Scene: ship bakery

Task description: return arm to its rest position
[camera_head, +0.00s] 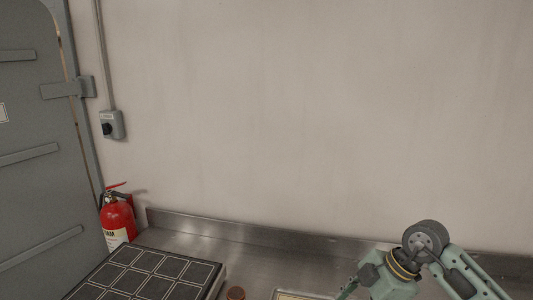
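My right arm comes in at the lower right. Its wrist and the base of my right gripper (352,288) show above the steel counter (250,262). The fingertips lie at or below the bottom edge of the picture, so I cannot tell whether they are open or shut or hold anything. My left arm and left gripper are not in view.
A dark board with a pale square grid (150,277) lies on the counter at left. A red fire extinguisher (117,218) stands by the grey door (35,150).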

